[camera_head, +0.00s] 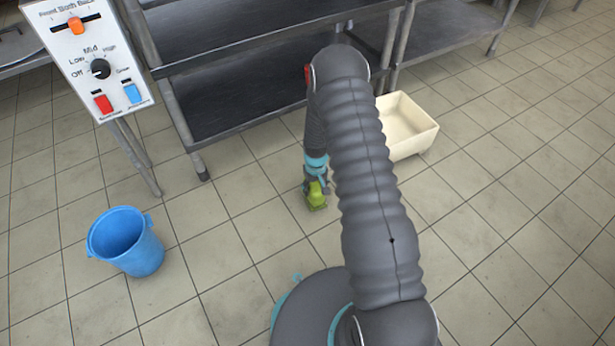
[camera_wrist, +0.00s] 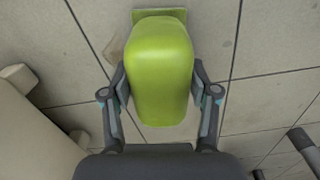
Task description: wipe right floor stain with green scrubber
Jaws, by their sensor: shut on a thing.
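The green scrubber (camera_head: 317,196) is at the floor below the end of my arm. In the wrist view the scrubber (camera_wrist: 160,70) has a rounded green handle, with a flat green edge showing past its far end. My gripper (camera_wrist: 158,88) is shut on the handle, one finger on each side. In the head view my gripper (camera_head: 316,180) is just above the scrubber. A faint brownish stain (camera_wrist: 115,48) shows on the floor at the scrubber's left edge, partly hidden by it. I cannot tell whether the scrubber touches the floor. No stain is clear in the head view.
A cream tub (camera_head: 405,127) stands right of my gripper, partly behind my arm. A metal shelf rack (camera_head: 250,85) is behind. A blue bucket (camera_head: 125,241) and a control panel (camera_head: 88,55) are at left. Tiled floor (camera_head: 500,240) at right is clear.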

